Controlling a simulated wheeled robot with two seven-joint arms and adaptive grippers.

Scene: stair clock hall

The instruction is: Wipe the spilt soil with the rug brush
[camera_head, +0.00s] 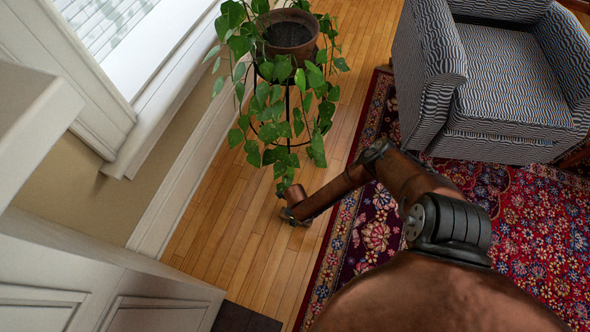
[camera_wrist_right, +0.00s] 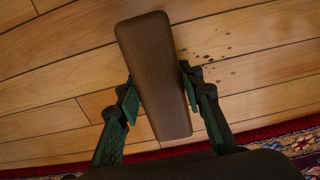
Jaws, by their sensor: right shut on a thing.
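The rug brush (camera_wrist_right: 155,75) shows in the right wrist view as a long dark brown wooden back, held between the green fingers of my right gripper (camera_wrist_right: 160,88). The spilt soil (camera_wrist_right: 205,60) is a scatter of small dark specks on the wood floor, just right of the brush in that view. I cannot tell whether the bristles touch the floor; the brush's underside is hidden. In the head view my right arm reaches left to low beside the plant, and the leaves partly cover its end; the brush and the soil cannot be made out there. My left gripper is not in view.
A potted trailing plant (camera_head: 290,37) on a thin stand is close to my right arm's end. A patterned red rug (camera_head: 375,235) borders the bare wood floor (camera_head: 235,225). A striped armchair (camera_head: 515,80) stands at upper right. The window wall is at left.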

